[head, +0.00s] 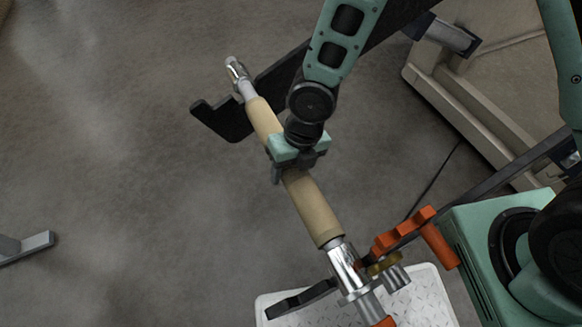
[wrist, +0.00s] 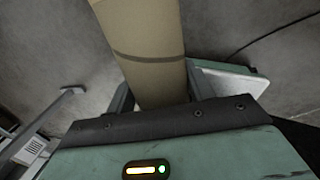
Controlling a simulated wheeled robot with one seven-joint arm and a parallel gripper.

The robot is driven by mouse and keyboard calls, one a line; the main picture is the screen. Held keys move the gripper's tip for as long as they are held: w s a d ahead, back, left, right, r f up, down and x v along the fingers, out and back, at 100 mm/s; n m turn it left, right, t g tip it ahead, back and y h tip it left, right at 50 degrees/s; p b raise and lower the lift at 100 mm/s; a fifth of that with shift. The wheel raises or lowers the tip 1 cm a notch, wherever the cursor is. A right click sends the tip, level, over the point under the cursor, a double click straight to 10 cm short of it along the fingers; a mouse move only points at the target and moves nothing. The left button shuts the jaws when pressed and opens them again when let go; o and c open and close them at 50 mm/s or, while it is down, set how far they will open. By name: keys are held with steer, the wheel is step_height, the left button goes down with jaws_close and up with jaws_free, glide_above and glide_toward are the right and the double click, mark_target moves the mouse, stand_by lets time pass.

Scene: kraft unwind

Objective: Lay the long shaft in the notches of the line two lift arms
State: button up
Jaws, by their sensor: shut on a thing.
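The long shaft (head: 343,265) has bright metal ends and a tan cardboard sleeve (head: 312,210) around its middle. It lies diagonally in the head view, from upper left to lower right. My gripper (head: 290,165) is shut on the sleeved middle, which also fills the space between the fingers (wrist: 165,95) in the wrist view. One black lift arm (head: 225,121) with a hooked tip crosses under the upper end. Another dark lift arm (head: 302,299) shows beside the lower end. I cannot tell whether the shaft touches either notch.
An orange bracket (head: 405,230) and a brass-coloured collar (head: 384,264) stand close to the shaft's lower end. A light tread plate (head: 425,300) lies below. A beige machine frame (head: 480,110) stands at upper right. The grey floor (head: 110,170) at left is mostly clear.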

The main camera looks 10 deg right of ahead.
steer(key=shift+f+b, duration=1.4)
steer(key=shift+f, duration=0.8)
steer(key=o, duration=1.5)
steer(key=d+r+p, duration=0.1)
steer(key=r+p, duration=0.2)
steer(key=r, duration=0.2)
steer(key=d+r+p, duration=0.1)
steer(key=r+p, duration=0.2)
steer(key=r, duration=0.3)
steer(key=w+d+r+p, duration=0.1)
steer(key=r+p, duration=0.2)
steer(key=r, duration=0.3)
steer(key=shift+d, duration=0.15)
steer(key=shift+r, duration=0.1)
